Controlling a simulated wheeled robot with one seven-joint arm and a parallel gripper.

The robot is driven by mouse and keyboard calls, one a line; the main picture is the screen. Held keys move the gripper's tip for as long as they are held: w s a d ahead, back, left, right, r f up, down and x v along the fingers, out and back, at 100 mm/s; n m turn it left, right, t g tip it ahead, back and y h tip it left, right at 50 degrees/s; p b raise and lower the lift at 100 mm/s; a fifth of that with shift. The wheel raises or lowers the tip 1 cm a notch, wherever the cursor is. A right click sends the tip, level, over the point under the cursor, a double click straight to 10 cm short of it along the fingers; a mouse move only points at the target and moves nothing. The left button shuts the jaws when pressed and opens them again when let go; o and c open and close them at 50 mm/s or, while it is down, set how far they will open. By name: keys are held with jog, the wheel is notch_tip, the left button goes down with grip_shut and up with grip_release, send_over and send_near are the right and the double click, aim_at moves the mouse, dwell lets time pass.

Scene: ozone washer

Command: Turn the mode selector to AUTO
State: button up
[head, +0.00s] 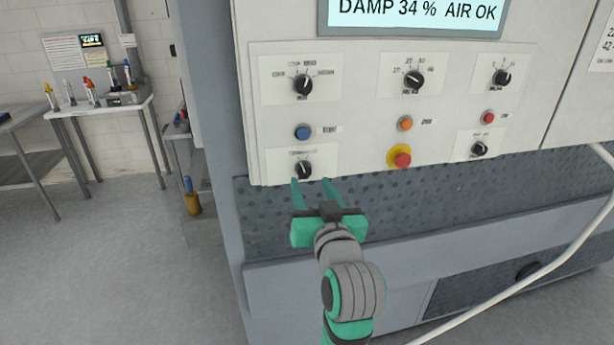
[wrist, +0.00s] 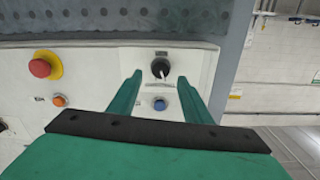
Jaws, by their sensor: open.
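The control panel has several black rotary knobs on white plates, and their small labels are too blurred for me to read AUTO or be sure which is the mode selector. The lower-left knob (head: 304,169) is right in front of my gripper (head: 312,183). In the wrist view this knob (wrist: 160,67) shows beyond and between the fingertips (wrist: 160,78), with a white pointer mark towards the blue button. My gripper is open and empty, its fingers apart. I cannot tell if they touch the panel. Another knob (head: 302,85) sits at the upper left.
A blue button (head: 302,132) sits just above the lower-left knob. A red emergency button (head: 399,156) with a yellow collar and an orange button (head: 405,123) are to the right. A dark dimpled ledge (head: 400,200) juts out below the panel. A pale hose (head: 520,285) runs at lower right.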

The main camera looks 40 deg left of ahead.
aim_at(305, 173)
jog(key=x, duration=0.4)
jog(key=shift+w+a, duration=0.15)
jog(key=shift+w, duration=0.1)
jog(key=shift+a, duration=0.45)
jog(key=shift+d, duration=0.1)
jog(key=c, duration=1.1)
